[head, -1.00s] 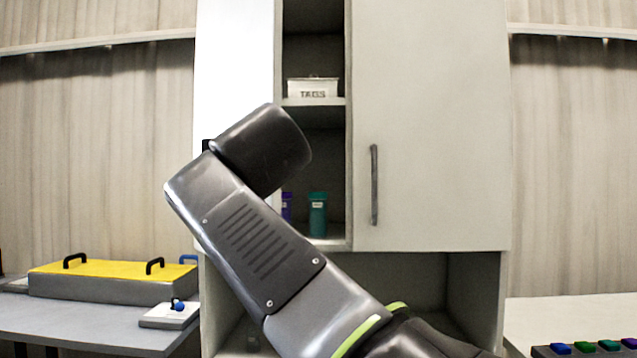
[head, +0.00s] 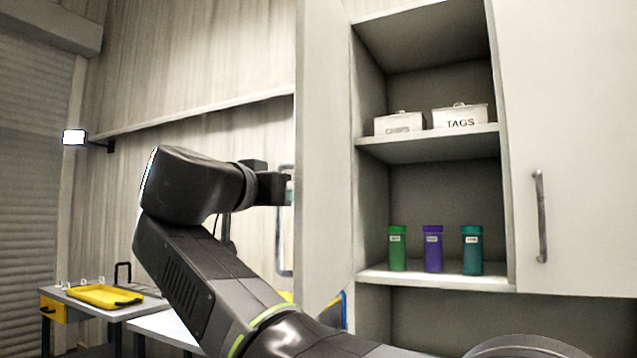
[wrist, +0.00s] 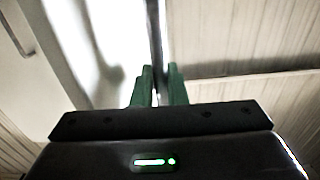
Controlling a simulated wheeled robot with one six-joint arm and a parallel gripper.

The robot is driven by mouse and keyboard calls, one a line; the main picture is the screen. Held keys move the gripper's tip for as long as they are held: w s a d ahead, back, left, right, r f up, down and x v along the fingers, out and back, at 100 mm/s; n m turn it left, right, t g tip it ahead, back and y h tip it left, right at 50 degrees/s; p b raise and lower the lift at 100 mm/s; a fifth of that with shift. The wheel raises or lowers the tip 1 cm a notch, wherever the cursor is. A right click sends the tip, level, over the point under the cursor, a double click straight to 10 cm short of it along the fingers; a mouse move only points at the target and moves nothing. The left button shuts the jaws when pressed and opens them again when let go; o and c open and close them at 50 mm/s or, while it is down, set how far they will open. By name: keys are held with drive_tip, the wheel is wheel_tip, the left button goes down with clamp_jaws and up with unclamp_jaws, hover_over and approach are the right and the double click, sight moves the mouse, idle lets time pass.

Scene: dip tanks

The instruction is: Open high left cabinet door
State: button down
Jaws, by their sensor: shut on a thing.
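The high left cabinet door (head: 322,150) stands swung out towards me, seen nearly edge-on in the head view; it shows as a bright panel in the wrist view (wrist: 95,45). Its handle (head: 285,255) sticks out on the door's left side. My gripper (head: 289,190) is at the upper part of this handle, with its jaws shut on it. In the wrist view, the green fingers (wrist: 158,85) flank a dark upright bar, which seems to be the handle (wrist: 154,30). The exact contact is partly hidden.
The open shelves hold a TAGS box (head: 460,117), a second box (head: 398,123) and green (head: 398,248), purple (head: 433,249) and teal (head: 472,250) bottles. The right door (head: 575,130) is closed. A yellow tray (head: 105,296) lies on a bench at left.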

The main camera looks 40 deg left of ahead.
drive_tip(key=a+m+h+p, duration=0.2)
drive_tip(key=a+h+p, duration=0.2)
drive_tip(key=a, duration=0.5)
drive_tip(key=shift+s+m+h+p, duration=0.4)
drive_tip(key=shift+s+p, duration=0.05)
drive_tip(key=shift+p, duration=0.95)
drive_tip(key=shift+f, duration=0.1)
drive_tip(key=c, duration=1.8)
unclamp_jaws()
drive_tip(key=shift+s+a, duration=0.1)
drive_tip(key=s, duration=1.3)
drive_tip(key=shift+s+a+p, duration=0.35)
drive_tip(key=shift+s+p, duration=0.05)
drive_tip(key=w, duration=0.9)
drive_tip(key=w+d+b, duration=0.1)
drive_tip(key=w, duration=0.4)
